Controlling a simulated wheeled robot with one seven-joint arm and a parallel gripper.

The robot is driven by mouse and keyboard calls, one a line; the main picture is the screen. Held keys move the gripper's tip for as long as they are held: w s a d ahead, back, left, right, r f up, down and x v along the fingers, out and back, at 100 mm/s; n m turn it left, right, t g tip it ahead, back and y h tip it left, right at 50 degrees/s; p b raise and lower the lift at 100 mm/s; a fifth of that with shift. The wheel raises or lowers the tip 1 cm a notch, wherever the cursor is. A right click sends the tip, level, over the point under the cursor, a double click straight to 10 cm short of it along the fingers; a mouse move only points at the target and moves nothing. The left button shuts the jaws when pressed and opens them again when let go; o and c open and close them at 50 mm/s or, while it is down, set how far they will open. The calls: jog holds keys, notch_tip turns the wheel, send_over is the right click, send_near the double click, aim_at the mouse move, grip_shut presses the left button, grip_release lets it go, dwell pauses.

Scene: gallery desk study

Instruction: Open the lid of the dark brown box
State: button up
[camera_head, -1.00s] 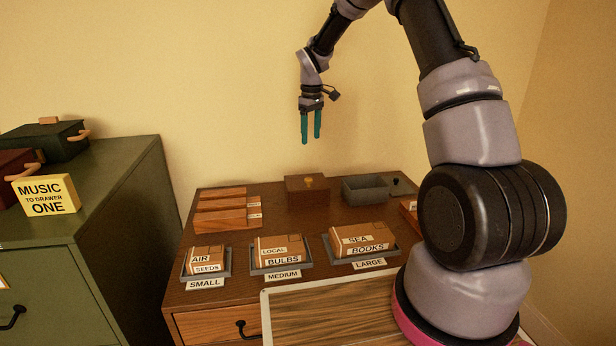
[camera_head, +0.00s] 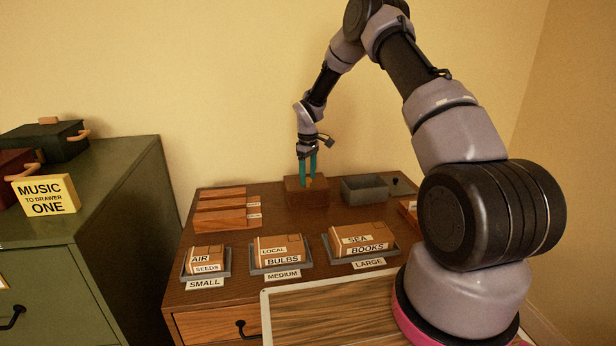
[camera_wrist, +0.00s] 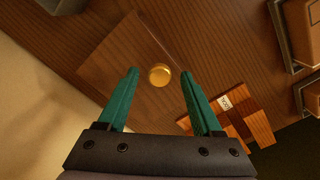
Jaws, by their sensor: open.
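The dark brown box (camera_head: 306,198) stands at the back of the desk, its lid shut, with a round golden knob on top. In the wrist view the box lid (camera_wrist: 128,62) lies below my gripper, and the golden knob (camera_wrist: 159,75) shows between and beyond the fingertips. My gripper (camera_head: 307,182) points down over the box, its two teal fingers apart and empty. In the wrist view my gripper (camera_wrist: 160,76) has a finger on either side of the knob, with clear space to each. Whether the fingertips are level with the knob I cannot tell.
A grey open tray (camera_head: 365,189) stands just right of the box. Wooden blocks (camera_head: 222,216) lie to its left. Labelled parcels (camera_head: 279,248) sit in trays along the desk front. A green cabinet (camera_head: 120,200) stands at the left. The wall is close behind.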

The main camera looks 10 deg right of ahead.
jog(key=shift+f, duration=0.2)
grip_shut()
dwell(1.4)
